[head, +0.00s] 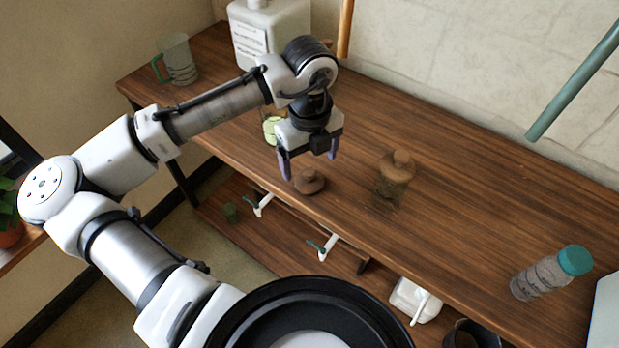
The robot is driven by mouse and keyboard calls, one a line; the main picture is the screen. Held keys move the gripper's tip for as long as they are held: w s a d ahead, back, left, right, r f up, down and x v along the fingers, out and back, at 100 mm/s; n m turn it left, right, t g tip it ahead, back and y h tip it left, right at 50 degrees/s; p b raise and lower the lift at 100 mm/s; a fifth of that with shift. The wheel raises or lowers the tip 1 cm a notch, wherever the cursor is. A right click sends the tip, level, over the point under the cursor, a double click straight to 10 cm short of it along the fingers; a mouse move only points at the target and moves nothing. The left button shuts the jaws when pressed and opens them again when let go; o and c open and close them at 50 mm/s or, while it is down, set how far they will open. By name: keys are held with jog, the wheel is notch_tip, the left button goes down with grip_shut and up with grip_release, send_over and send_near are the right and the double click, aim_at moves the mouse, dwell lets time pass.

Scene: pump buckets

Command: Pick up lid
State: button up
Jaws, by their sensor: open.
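A round brown lid with a small knob (309,181) lies on the wooden tabletop near its front edge. A glass jar (388,195) with a similar brown knobbed top (398,165) stands to the right of it. My gripper (309,168) points down with its two purple fingers apart. It is open and empty, and appears above or just behind the lid in the picture. Whether a finger touches the lid cannot be told. My wrist partly hides a pale green item (271,128) behind it.
The wooden table (470,190) is clear right of the jar up to a bottle with a teal cap (552,272). A measuring cup with green handle (177,60) and a large white jug (268,30) stand at the back left. Spray items (329,245) sit on the lower shelf.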

aim_at(309, 171)
notch_tip(309, 171, down, 5)
jog(key=shift+s+r, duration=0.1)
jog(key=shift+r, duration=0.1)
jog(key=c, duration=1.1)
